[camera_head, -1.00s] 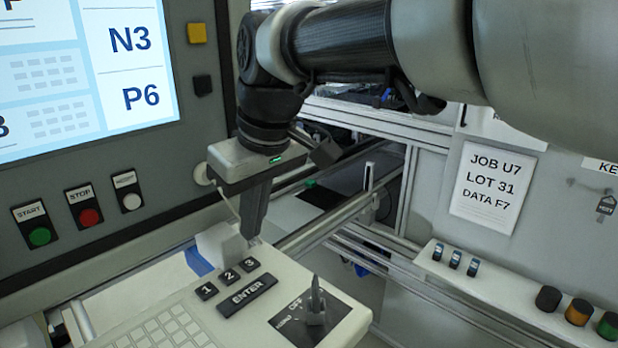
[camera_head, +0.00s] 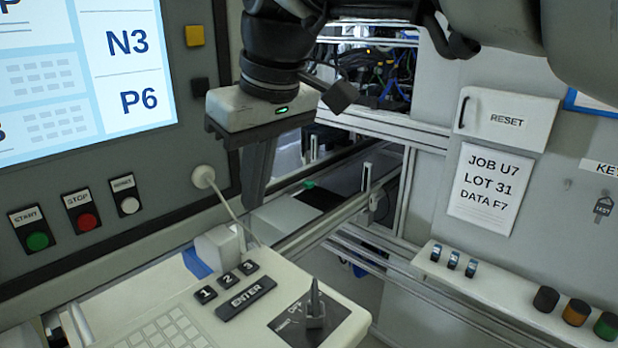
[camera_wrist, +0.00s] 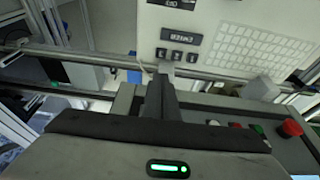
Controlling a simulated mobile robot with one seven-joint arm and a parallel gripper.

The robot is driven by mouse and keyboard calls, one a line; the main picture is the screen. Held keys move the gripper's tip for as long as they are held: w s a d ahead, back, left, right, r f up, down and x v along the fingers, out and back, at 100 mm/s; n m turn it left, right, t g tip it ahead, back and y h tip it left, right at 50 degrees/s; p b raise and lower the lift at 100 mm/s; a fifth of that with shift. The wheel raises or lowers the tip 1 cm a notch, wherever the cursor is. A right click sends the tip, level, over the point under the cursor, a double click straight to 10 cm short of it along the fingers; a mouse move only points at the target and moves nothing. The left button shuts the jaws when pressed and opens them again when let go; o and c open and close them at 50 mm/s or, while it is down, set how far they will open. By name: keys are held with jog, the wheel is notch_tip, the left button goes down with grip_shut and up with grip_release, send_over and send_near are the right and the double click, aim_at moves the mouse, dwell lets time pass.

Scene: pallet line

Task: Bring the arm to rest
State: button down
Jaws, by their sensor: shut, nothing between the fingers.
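My gripper (camera_head: 252,204) hangs from my arm, fingers pointing down, in the left middle of the head view. Its fingers are together with nothing between them. It is in front of the screen panel's right edge and above the far end of the console (camera_head: 190,318). In the wrist view my gripper (camera_wrist: 160,80) shows its dark closed fingers, with the console (camera_wrist: 215,20) beyond them. The fingertips appear clear of the console keys. A green light is lit on the gripper body.
A panel with a screen (camera_head: 85,70) and start, stop and reset-style buttons (camera_head: 82,212) stands at left. A selector knob (camera_head: 315,305) rises from the console. A RESET cover (camera_head: 505,118), a job sheet (camera_head: 495,188) and a shelf with lamps (camera_head: 520,290) are at right. Metal rails (camera_head: 335,215) run behind.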

jog(key=s+d+f+m+t+h, duration=0.1)
jog(key=s+d+f+m, duration=0.2)
jog(key=d, duration=0.4)
jog(key=s+d+f+m+t+p, duration=0.1)
jog(key=s+d+f+m, duration=0.2)
jog(key=d, duration=0.5)
jog(key=s+d+f+m+t+h+p, duration=0.1)
jog(key=s+d+f+m, duration=0.2)
jog(key=d+f, duration=0.2)
jog(key=d, duration=0.2)
jog(key=shift+s+d+f+m+h, duration=0.15)
jog(key=shift+d+f+m+h, duration=0.15)
jog(key=shift+d+f+m, duration=0.1)
jog(key=shift+r, duration=0.1)
